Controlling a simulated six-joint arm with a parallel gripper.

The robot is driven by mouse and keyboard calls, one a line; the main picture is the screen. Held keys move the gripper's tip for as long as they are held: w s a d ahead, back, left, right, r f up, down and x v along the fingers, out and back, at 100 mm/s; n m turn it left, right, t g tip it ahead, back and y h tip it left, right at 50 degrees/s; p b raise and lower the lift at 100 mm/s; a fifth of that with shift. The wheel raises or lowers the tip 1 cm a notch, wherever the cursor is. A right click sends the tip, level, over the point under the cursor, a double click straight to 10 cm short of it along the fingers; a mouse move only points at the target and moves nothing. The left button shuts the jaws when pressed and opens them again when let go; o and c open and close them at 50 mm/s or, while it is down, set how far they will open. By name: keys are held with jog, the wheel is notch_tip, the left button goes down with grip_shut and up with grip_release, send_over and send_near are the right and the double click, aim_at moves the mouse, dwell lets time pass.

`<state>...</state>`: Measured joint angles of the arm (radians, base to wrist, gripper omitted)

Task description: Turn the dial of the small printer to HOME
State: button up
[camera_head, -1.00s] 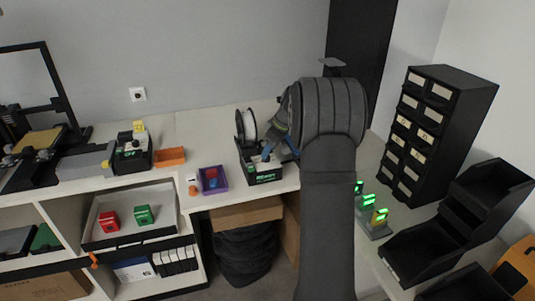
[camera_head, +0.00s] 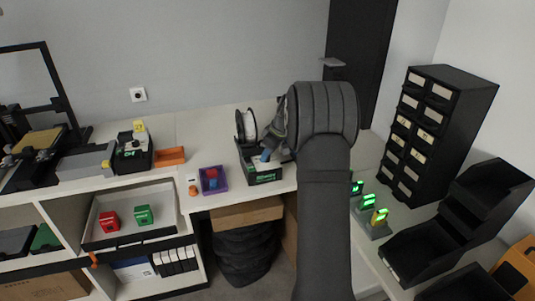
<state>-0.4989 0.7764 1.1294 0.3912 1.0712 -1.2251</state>
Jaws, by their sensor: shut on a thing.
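The small printer (camera_head: 245,163) is a black box with a white spool on its left side and a lit green display on its front face. It stands on the white counter near the middle. My gripper (camera_head: 266,155) reaches down to the printer's top from the right, its fingers closed low over the top just behind the display. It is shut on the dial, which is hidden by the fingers. The dial's pointer and the HOME mark cannot be read.
A purple bin (camera_head: 213,181) and an orange tray (camera_head: 170,156) lie left of the printer. A second black device (camera_head: 133,157) is farther left. Three green-lit units (camera_head: 375,222) and a black drawer cabinet (camera_head: 436,135) stand at the right. Counter behind the purple bin is clear.

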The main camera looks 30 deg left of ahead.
jog(key=shift+m, duration=0.3)
jog(key=m+t, duration=0.1)
jog(key=m, duration=0.2)
jog(key=shift+s+m+t, duration=0.15)
jog(key=shift+m+t, duration=0.15)
jog(key=m, duration=0.2)
jog(key=m+t+h, duration=0.1)
jog(key=m, duration=0.1)
jog(key=shift+s+a+m+t, duration=0.1)
jog(key=shift+m+t, duration=0.2)
jog(key=m+h, duration=0.1)
jog(key=m, duration=0.1)
jog(key=m+t, duration=0.1)
jog(key=m, duration=0.1)
jog(key=shift+a+h, duration=0.15)
jog(key=shift+h, duration=0.25)
jog(key=m, duration=0.2)
jog(key=m+h, duration=0.1)
jog(key=m, duration=0.1)
jog(key=shift+m+h, duration=0.3)
jog(key=shift+m, duration=0.1)
jog(key=o, duration=1)
